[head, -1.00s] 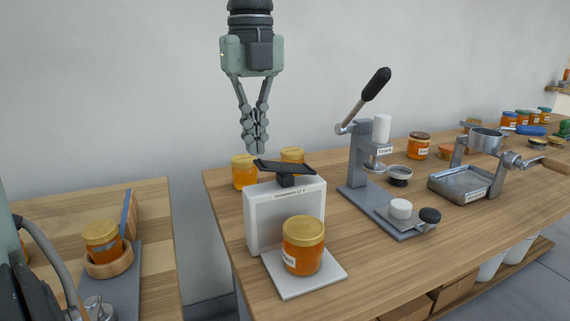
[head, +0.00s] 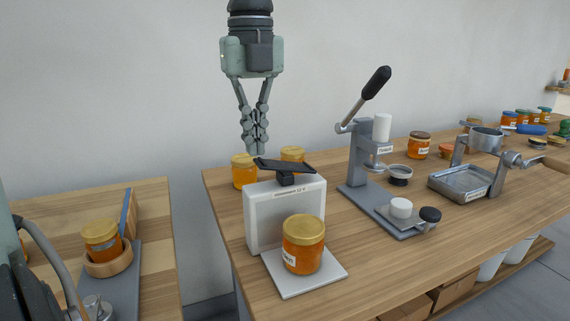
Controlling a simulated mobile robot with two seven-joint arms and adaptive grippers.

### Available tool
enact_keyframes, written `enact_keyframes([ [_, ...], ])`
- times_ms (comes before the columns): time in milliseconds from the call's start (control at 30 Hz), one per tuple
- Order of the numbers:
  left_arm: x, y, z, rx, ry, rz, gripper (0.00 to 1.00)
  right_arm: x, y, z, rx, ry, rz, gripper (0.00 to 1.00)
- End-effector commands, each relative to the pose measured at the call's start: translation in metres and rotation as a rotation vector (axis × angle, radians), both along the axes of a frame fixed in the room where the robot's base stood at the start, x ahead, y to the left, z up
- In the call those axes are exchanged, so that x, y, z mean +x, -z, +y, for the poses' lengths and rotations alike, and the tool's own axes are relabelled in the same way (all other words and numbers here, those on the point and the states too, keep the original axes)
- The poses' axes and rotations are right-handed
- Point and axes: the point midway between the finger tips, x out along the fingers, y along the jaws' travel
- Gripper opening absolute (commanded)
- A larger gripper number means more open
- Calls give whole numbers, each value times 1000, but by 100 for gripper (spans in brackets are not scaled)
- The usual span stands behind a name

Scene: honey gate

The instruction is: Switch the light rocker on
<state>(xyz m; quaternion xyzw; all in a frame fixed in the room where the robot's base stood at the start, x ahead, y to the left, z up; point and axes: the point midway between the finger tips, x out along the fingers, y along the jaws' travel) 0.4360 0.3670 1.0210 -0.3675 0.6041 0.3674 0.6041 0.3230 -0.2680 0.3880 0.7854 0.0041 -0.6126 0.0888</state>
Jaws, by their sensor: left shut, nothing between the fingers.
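The light rocker (head: 286,166) is a black bar on a short dark pivot on top of the white light box (head: 259,220). It is tilted, with its left end raised and its right end lower. The box's front is pale, and I cannot tell whether it is lit. My left gripper (head: 256,152) points straight down, shut and empty, with its fingertips at the rocker's raised left end in the picture. I cannot tell whether they touch it. My right gripper is not in view.
A honey jar (head: 304,244) stands on the white plate (head: 306,286) before the box. More jars (head: 244,172) stand behind it. A grey lever press (head: 360,165) with a raised black handle stands to the right. A jar in a wooden ring (head: 108,268) is on the left table.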

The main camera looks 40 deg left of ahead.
Motion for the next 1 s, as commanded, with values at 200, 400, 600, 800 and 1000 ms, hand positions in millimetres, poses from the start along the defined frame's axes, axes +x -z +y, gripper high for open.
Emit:
enact_keyframes([
  [200,0,8,0,0,0,0,0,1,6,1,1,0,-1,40],
  [400,0,14,0,0,0,1,0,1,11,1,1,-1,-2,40],
  [600,0,20,0,0,1,1,0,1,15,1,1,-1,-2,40],
  [800,0,26,0,0,1,0,0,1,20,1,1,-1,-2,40],
  [1000,0,32,0,0,0,0,0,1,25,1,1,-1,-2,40],
])
